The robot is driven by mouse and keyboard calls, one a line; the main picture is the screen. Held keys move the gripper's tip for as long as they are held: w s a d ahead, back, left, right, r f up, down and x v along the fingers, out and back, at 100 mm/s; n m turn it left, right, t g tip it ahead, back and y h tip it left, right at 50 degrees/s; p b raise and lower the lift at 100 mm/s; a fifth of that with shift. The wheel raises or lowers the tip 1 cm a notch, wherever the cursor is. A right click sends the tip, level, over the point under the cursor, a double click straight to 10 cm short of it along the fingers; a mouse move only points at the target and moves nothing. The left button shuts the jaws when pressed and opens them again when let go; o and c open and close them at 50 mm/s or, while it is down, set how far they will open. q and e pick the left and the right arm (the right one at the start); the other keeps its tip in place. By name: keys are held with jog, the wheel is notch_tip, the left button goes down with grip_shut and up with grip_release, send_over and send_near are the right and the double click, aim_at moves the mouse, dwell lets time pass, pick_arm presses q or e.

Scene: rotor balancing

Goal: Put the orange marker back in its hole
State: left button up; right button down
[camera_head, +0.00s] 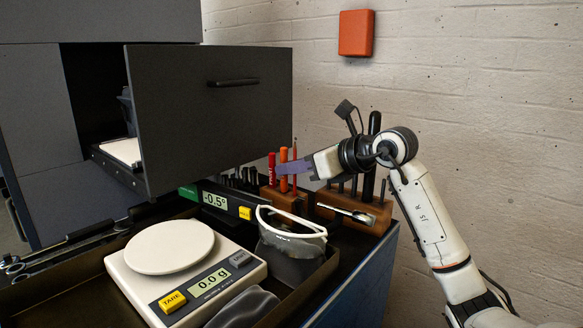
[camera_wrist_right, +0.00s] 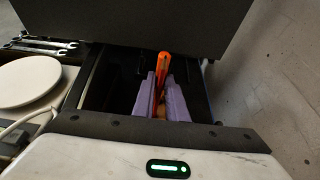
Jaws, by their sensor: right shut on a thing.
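The orange marker (camera_head: 284,156) stands upright at the wooden block (camera_head: 285,201), between a red marker (camera_head: 272,168) and a thin orange-red pencil (camera_head: 295,152). My right gripper (camera_head: 288,168), with purple fingers, reaches in from the right and is shut on the orange marker. In the right wrist view the marker (camera_wrist_right: 163,62) rises between the purple fingers (camera_wrist_right: 162,95). Its lower end meets the block's top in the head view, but I cannot tell how deep it sits in a hole. My left gripper is out of view.
A second wooden block (camera_head: 355,208) with tools stands under my right wrist. An open dark drawer (camera_head: 215,120) looms left of the markers. A level reading -0.5° (camera_head: 222,203), white-framed glasses (camera_head: 290,236) and a scale (camera_head: 185,270) lie in front.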

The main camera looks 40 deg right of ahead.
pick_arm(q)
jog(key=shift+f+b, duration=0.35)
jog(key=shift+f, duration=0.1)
pick_arm(e)
jog(key=shift+f, duration=0.45)
jog(key=c, duration=1.7)
grip_release()
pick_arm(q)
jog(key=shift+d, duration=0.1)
pick_arm(e)
jog(key=shift+s+d+r, duration=0.1)
jog(key=shift+s, duration=0.35)
pick_arm(q)
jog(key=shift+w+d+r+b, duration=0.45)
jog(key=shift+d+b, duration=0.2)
jog(key=shift+b, duration=0.25)
pick_arm(e)
jog(key=v, duration=0.9)
jog(key=shift+s+r, duration=0.2)
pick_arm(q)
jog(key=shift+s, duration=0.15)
